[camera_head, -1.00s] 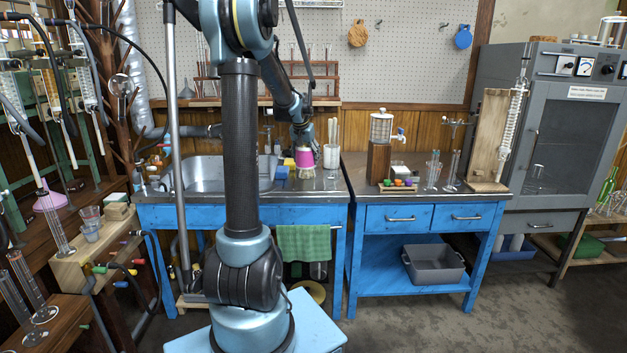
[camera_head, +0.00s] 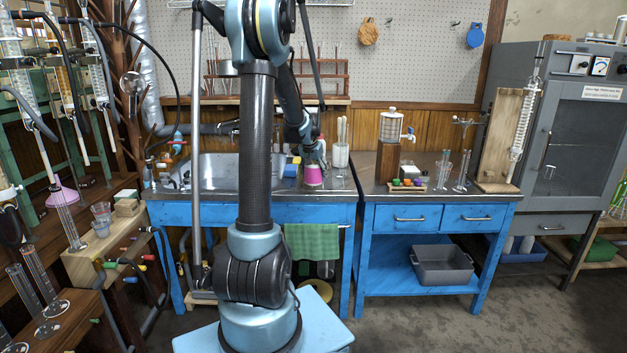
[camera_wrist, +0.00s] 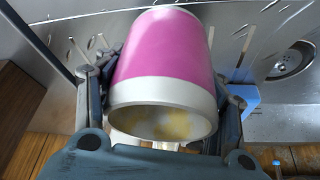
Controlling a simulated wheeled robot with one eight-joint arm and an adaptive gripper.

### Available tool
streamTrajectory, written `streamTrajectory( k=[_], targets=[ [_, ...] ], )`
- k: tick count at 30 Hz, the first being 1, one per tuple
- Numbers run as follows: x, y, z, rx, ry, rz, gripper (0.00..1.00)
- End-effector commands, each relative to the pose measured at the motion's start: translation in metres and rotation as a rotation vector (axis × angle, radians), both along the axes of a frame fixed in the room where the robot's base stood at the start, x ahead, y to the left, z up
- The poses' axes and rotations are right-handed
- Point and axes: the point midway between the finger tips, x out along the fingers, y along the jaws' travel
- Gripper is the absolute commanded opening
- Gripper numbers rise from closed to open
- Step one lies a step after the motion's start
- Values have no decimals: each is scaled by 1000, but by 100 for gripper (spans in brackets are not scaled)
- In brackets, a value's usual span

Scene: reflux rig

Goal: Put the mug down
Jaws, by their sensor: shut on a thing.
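The mug (camera_head: 313,176) is pink with a white rim, and sits low at the sink counter's right end in the head view. In the wrist view the mug (camera_wrist: 165,62) fills the middle, its white rim toward the camera and yellowish stains inside. My gripper (camera_wrist: 160,108) is shut on it, one finger on each side. In the head view my gripper (camera_head: 314,157) is above and around the mug's top. The mug's base looks at or very near the steel counter (camera_head: 335,186); I cannot tell whether it touches.
A white container with upright sticks (camera_head: 341,155) stands close behind the mug on the right. A blue and yellow block (camera_head: 291,167) is just to its left. The sink basin (camera_head: 215,172) lies further left. Bare counter shows in front and to the right.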

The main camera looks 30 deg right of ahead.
Motion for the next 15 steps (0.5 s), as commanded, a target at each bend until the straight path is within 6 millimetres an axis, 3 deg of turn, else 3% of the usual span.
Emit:
streamTrajectory(
  k=[5,15],
  targets=[
    [0,-1,-22,0,0,-1,7],
    [-1,-2,-24,0,0,-2,7]
  ],
)
